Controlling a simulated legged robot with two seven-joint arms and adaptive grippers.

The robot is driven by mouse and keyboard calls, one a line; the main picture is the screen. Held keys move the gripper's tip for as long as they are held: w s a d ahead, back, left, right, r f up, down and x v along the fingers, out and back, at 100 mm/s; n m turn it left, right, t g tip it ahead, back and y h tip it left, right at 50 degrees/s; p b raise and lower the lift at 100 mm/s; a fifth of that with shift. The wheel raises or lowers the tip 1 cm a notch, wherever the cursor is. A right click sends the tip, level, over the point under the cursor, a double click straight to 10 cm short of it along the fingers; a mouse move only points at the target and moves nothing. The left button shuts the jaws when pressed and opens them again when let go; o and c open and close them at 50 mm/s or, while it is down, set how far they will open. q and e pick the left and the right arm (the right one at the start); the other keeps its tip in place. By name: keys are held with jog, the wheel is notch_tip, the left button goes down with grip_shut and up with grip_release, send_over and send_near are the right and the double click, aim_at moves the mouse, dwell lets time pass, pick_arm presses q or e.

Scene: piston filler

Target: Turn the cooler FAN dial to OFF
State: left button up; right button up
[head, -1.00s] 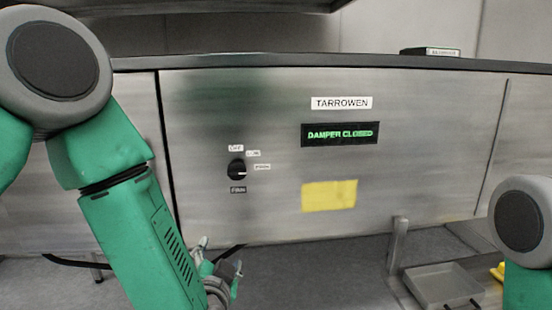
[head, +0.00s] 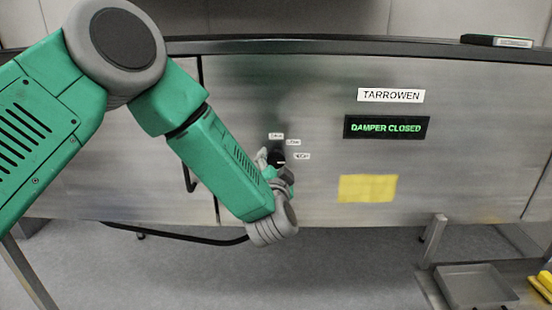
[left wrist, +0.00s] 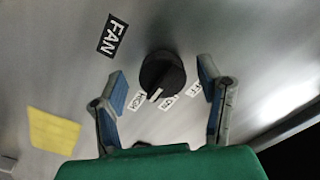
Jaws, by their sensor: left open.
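The black FAN dial (head: 278,155) is on the steel cooler front, left of the green "DAMPER CLOSED" display. It is partly hidden by my left gripper (head: 273,165) in the head view. In the left wrist view the dial (left wrist: 162,72) shows between the two open fingers of the left gripper (left wrist: 162,73), with a visible gap on each side. Its white pointer mark lies near the HIGH label (left wrist: 139,99), on the side towards the LOW label (left wrist: 166,102). The OFF label (head: 276,136) is above the dial. My right gripper is out of view.
The display (head: 387,127), the TARROWEN plate (head: 391,95) and a yellow patch (head: 367,188) are on the panel to the right. A grey tray (head: 474,286) is low at the right.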

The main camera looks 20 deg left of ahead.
pick_arm(q)
jog(key=shift+x, duration=0.95)
jog(key=shift+s, duration=0.1)
jog(key=shift+c, duration=0.8)
jog(key=shift+d, duration=0.15)
jog(key=c, duration=1)
